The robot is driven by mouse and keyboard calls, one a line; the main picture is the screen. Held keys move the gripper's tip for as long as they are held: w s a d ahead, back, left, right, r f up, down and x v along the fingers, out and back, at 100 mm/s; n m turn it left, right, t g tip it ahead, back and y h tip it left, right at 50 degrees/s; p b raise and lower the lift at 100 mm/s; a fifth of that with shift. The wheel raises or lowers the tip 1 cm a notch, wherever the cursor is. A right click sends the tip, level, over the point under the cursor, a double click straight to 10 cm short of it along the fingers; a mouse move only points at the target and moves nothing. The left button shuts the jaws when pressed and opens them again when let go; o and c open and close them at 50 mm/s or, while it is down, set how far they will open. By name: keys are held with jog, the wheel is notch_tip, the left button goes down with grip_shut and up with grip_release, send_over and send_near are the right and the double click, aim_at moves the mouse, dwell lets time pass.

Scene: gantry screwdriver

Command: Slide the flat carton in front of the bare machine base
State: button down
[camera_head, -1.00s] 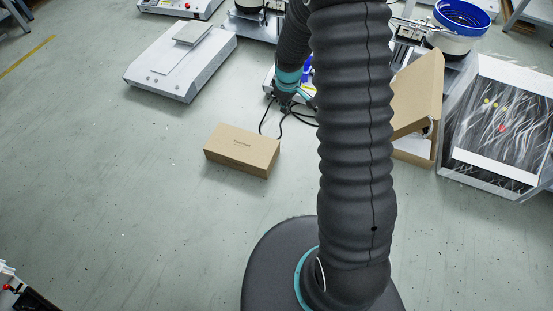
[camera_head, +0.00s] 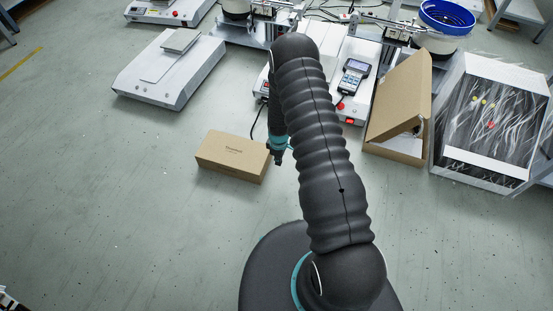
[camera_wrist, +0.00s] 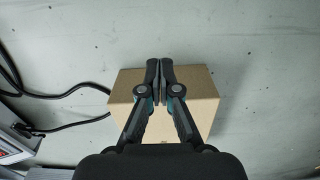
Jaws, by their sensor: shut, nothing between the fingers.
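The flat brown carton (camera_head: 231,158) lies closed on the floor left of my arm in the head view. The bare machine base (camera_head: 168,68), a low white plate with a small raised block on top, stands behind it and to the left. My gripper (camera_head: 277,160) is at the carton's right end in the head view, with its fingertips low. In the wrist view my gripper (camera_wrist: 160,63) is shut with its fingers together and empty, in front of the carton (camera_wrist: 202,100). I cannot tell whether the fingers touch it.
A white machine with a handheld panel (camera_head: 356,70) stands behind my arm. Black cables (camera_wrist: 60,95) lie near the carton. The floor at the left is free.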

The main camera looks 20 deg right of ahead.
notch_tip(320, 180, down, 7)
jog(key=shift+r, duration=0.2)
jog(key=shift+w+a+f, duration=0.1)
jog(key=shift+w+a, duration=0.35)
jog(key=shift+a, duration=0.15)
jog(key=shift+w+a+f, duration=0.1)
jog(key=shift+w+a, duration=0.3)
jog(key=shift+a, duration=0.2)
jog(key=shift+w+a, duration=0.3)
jog(key=shift+a, duration=0.15)
